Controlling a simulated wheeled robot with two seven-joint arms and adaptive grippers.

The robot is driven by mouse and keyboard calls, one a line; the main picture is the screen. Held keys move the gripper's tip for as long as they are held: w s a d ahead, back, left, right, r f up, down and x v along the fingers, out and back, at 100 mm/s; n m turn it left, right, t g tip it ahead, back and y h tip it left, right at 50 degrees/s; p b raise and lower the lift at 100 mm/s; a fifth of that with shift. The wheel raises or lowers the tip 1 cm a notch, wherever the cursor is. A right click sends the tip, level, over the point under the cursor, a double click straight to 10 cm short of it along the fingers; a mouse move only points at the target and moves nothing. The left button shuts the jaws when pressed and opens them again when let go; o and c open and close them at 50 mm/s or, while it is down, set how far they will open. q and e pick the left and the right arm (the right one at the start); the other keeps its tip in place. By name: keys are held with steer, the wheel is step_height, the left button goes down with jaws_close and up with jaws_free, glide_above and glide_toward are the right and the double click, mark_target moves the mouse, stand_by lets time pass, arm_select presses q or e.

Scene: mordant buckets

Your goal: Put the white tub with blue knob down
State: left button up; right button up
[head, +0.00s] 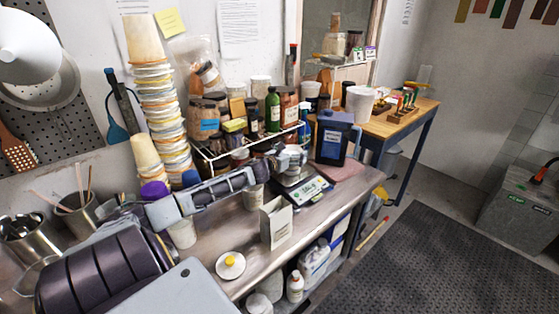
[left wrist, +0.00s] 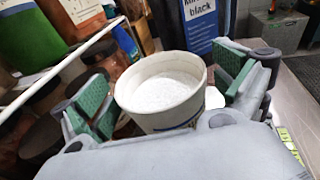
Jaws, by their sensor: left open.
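A white tub (left wrist: 165,92) full of white powder stands between the fingers of my left gripper (left wrist: 168,90) in the left wrist view. Its top is open and I see no blue knob on it. The green-padded fingers are open, one on each side of the tub, and appear apart from it. In the head view my left gripper (head: 291,158) is over the bench at the scale (head: 303,192) and largely hides the tub. Whether the tub's base rests on the scale is hidden. My right gripper is not in view.
A dark blue jug (head: 333,140) stands close behind the gripper. A wire rack (head: 222,163) of jars and bottles runs along the wall. A paper bag (head: 276,222) and a white lid with a yellow knob (head: 230,266) are on the front of the bench (head: 250,285).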

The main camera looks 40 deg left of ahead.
arm_select(q)
steer(key=v, duration=1.1)
steer(key=shift+s+p, duration=0.3)
steer(key=shift+s, duration=0.1)
stand_by(1.1)
stand_by(0.8)
